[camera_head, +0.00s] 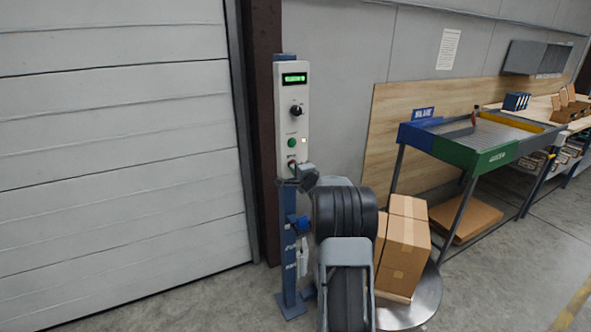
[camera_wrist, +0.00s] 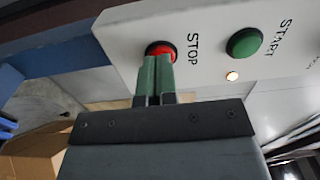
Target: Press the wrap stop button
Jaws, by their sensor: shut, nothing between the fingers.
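The red stop button (camera_wrist: 160,48) is on the white control panel (camera_wrist: 205,25), beside the printed word STOP in the wrist view. My gripper (camera_wrist: 155,60) is shut and empty, with its green fingertips right at the red button and covering its lower part. I cannot tell whether the fingertips touch it or whether it is pushed in. In the head view my gripper (camera_head: 291,177) is at the lower end of the panel (camera_head: 288,105) and mostly hides the stop button.
A green start button (camera_wrist: 244,43) and a small lit lamp (camera_wrist: 232,76) are beside the stop button. A dark knob (camera_head: 296,110) and a green display (camera_head: 294,78) are higher up. Cardboard boxes (camera_head: 408,240) stand on a round turntable (camera_head: 425,305) to the right.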

